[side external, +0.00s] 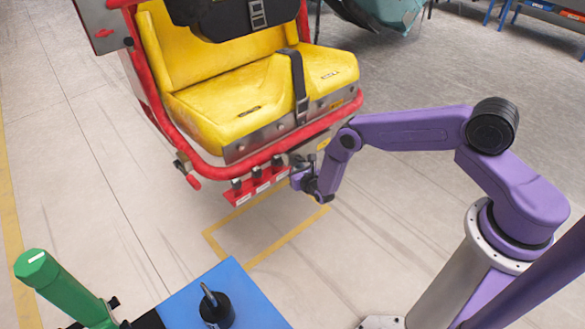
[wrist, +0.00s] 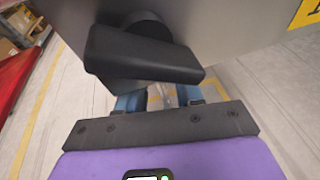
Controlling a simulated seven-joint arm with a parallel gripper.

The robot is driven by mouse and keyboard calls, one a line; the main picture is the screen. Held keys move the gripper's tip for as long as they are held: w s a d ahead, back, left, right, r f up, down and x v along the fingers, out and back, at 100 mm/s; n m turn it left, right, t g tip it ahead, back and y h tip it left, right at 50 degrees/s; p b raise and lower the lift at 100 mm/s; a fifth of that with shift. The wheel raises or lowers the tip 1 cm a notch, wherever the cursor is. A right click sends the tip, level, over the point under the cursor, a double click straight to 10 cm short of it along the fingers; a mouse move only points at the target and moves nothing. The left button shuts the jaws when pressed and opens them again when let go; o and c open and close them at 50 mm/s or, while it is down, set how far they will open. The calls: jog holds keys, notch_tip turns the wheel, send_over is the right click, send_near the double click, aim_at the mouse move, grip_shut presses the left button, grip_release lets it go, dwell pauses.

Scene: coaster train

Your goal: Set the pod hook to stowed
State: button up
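The pod (side external: 240,90) is a yellow seat in a red tube frame. No part is labelled as the pod hook in a way I can read. A dark bar on a round hub (wrist: 145,50) fills the upper middle of the wrist view, mounted on a grey panel (wrist: 230,35). My gripper (side external: 305,182) is at the pod's lower front edge, by the right end of a red strip with black knobs (side external: 255,180). In the wrist view its blue fingers (wrist: 160,98) stand apart with floor showing between them. The bar hides their tips; I cannot tell whether they touch it.
A red-tipped lever (side external: 190,178) sits at the pod's lower left corner. A green cylinder (side external: 60,285) stands at the front left. The floor below the pod is clear.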

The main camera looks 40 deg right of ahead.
jog(key=shift+s, duration=0.1)
jog(key=v, duration=1.7)
jog(key=shift+s, duration=0.1)
